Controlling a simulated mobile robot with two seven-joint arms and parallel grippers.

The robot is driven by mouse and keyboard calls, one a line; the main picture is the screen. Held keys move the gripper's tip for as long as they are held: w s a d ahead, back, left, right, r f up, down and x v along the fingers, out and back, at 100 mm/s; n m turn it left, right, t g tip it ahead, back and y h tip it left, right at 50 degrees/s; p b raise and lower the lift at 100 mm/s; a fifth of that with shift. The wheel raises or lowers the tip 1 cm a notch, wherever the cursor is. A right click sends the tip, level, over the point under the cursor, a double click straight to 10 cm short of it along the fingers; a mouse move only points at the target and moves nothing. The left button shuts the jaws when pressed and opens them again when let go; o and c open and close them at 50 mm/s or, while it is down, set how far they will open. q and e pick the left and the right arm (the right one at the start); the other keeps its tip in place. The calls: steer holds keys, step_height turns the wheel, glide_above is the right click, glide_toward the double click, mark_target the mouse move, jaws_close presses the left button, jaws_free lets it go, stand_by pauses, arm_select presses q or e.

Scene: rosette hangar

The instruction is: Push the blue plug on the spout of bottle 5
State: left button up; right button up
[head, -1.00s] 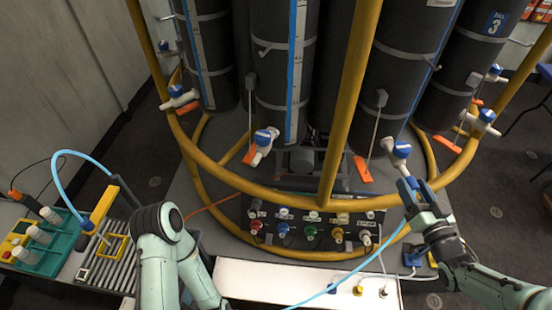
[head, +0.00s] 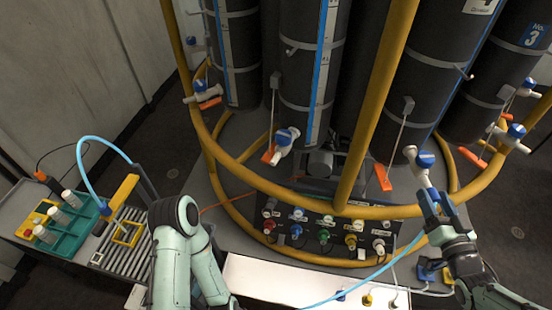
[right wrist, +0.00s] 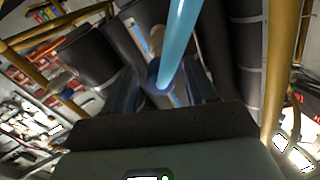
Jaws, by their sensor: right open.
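My right gripper (head: 434,198) is open just below a white spout with a blue tap (head: 425,160) on a black bottle (head: 425,75). In the right wrist view, a light-blue hose (right wrist: 178,40) runs between its spread fingers (right wrist: 163,95). A darker blue piece at the hose's end, probably the blue plug (right wrist: 155,76), lies between them. I cannot tell whether it sits on the spout.
A yellow tubular frame (head: 300,200) rings the bottles. A panel of coloured connectors (head: 325,235) sits below, above a white box (head: 300,280). At left, a teal rack (head: 75,235) stands beside a roller tray (head: 130,245). Other blue-tapped spouts (head: 285,140) hang from the bottles.

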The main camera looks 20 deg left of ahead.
mark_target(435, 203)
stand_by(0.5)
jaws_close()
steer(key=shift+s+b, duration=0.1)
steer(key=shift+b, duration=0.2)
steer(key=shift+b+v, duration=0.6)
steer(key=shift+v, duration=2.35)
